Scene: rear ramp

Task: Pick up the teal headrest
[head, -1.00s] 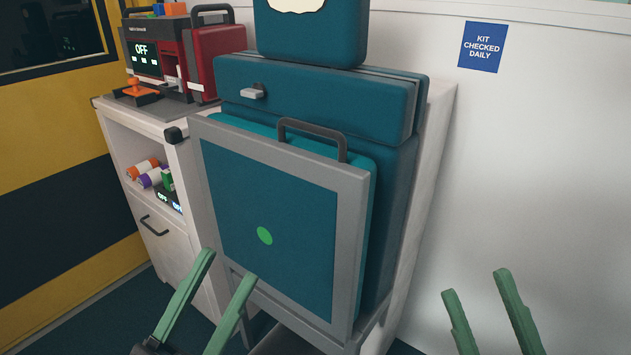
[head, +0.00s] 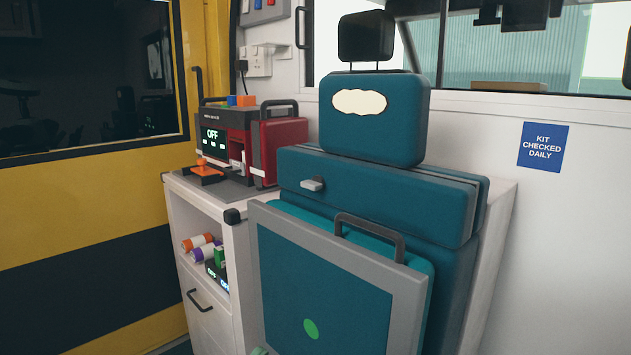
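The teal headrest (head: 390,132) is a rounded teal block with a cream patch on its front. It sits upright on top of a larger teal case or seat body (head: 375,195). A black padded block (head: 366,38) on two thin posts shows above and behind it. My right gripper is out of view.
A grey-framed teal panel (head: 400,295) with a dark handle and a green dot stands in front of the teal body. A red and black device (head: 222,135) reading OFF sits on the white cabinet (head: 180,215) at left. A white wall (head: 570,240) is at right.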

